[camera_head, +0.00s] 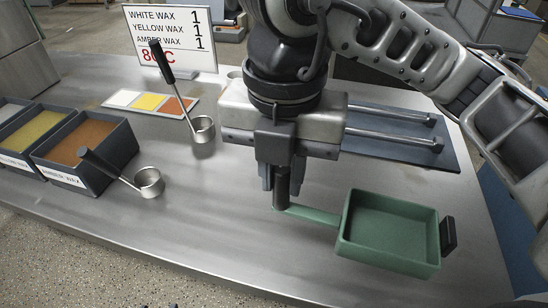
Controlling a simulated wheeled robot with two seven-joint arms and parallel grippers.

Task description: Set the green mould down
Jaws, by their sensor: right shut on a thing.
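The green mould (388,227) is a shallow, empty rectangular tray at the front right. A green arm joins its left side to a dark upright grip, and a dark tab sits on its right side. My right gripper (274,180) points down and is shut on the mould's dark grip (282,192). The mould looks about level and low over the table (200,225); I cannot tell whether its underside touches the surface. My left gripper is not in view.
Wax bins, including an amber wax bin (102,142), stand at the left. Two metal ladles (148,183) (203,130) with black handles are left of my gripper. The front middle is clear.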

